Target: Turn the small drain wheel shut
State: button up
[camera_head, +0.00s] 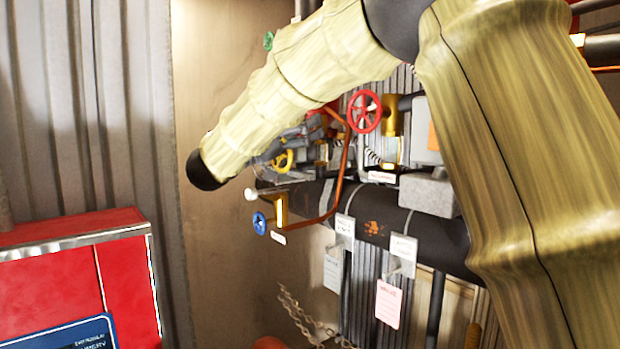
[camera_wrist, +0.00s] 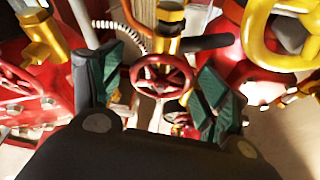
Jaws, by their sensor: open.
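In the wrist view a small red handwheel (camera_wrist: 161,80) with spokes sits between the two green-padded fingers of my gripper (camera_wrist: 164,88). The fingers are spread on either side of its rim, and I cannot tell whether either pad touches it. In the head view my gripper (camera_head: 297,140) is partly hidden behind my forearm, close to the pipework. No label shows on the wheel between my fingers. A small blue handwheel (camera_head: 259,223) hangs lower left on a brass valve, clear of my gripper.
A yellow handwheel (camera_wrist: 285,35) is close at the upper right of the wrist view. A larger red handwheel (camera_head: 364,112) stands to the right of my gripper. A thick black pipe (camera_head: 415,232), copper tubing and hanging tags (camera_head: 389,303) lie below. A red cabinet (camera_head: 80,270) stands at left.

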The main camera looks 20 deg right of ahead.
jog(key=shift+w+r+n+t+y+p, duration=0.1)
jog(key=shift+n+t+y+p, duration=0.25)
jog(key=shift+n+t+p, duration=0.95)
jog(key=shift+r+n+t+y+p, duration=0.1)
jog(key=shift+n+t+y+p, duration=0.3)
jog(key=shift+n+p, duration=1.7)
jog(key=shift+w+r+n+t+y+p, duration=0.1)
jog(key=shift+n+t+y+p, duration=0.25)
jog(key=shift+n+t+p, duration=0.9)
jog(key=n+y+p, duration=0.1)
jog(key=n+p, duration=0.2)
jog(key=n+y+p, duration=0.1)
jog(key=n+p, duration=0.2)
jog(key=p, duration=0.1)
jog(key=shift+f+t, duration=0.1)
jog(key=shift+t, duration=0.25)
jog(key=n+y+p, duration=0.1)
jog(key=n+p, duration=0.2)
jog(key=shift+f+p, duration=0.1)
jog(key=shift+p, duration=0.25)
jog(key=shift+n+y, duration=0.25)
jog(key=shift+y, duration=0.05)
